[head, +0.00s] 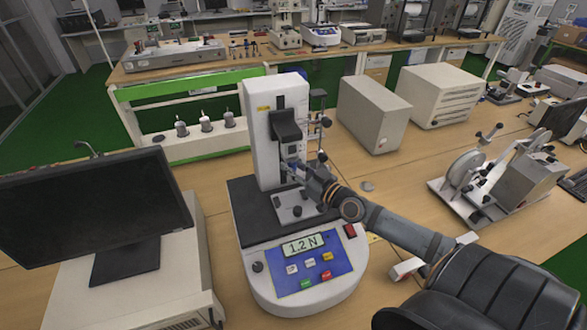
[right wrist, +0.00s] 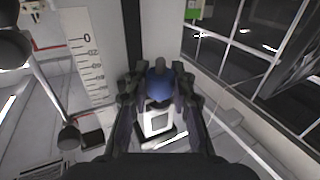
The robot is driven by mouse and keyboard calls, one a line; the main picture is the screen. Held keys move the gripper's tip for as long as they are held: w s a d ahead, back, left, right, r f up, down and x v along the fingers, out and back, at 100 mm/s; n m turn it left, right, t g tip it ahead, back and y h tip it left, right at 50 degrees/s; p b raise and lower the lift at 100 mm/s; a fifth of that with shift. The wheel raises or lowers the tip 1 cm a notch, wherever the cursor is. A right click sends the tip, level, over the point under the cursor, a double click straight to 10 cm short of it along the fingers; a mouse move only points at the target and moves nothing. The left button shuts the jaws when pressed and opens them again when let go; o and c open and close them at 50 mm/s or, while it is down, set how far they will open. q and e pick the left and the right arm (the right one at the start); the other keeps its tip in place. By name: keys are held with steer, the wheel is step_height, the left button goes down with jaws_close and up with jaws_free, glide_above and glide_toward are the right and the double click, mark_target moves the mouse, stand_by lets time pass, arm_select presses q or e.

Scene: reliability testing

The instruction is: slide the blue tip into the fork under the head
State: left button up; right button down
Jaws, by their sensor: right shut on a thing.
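The white test stand (head: 277,95) stands on the bench with its black head (head: 286,125) on the front of its column. My right gripper (head: 294,171) is just below the head, in front of the column. In the right wrist view my right gripper (right wrist: 158,88) is shut on the blue tip (right wrist: 159,82), with one finger on each side. The blue tip also shows as a small patch in the head view (head: 292,164). The fork under the head is too small and covered to make out. My left gripper is not in view.
The stand's front panel (head: 300,269) reads 1.2 N. A thin post with knobs (head: 317,122) stands right of the column. A black monitor (head: 90,205) is at the left. Two pale boxes (head: 374,112) are behind at the right. A scale strip (right wrist: 92,70) shows in the wrist view.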

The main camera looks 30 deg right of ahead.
steer(key=shift+w, duration=0.15)
steer(key=shift+w+d, duration=0.2)
steer(key=shift+w, duration=0.5)
stand_by(0.4)
steer(key=c, duration=1.1)
jaws_free()
steer(key=shift+o, duration=0.2)
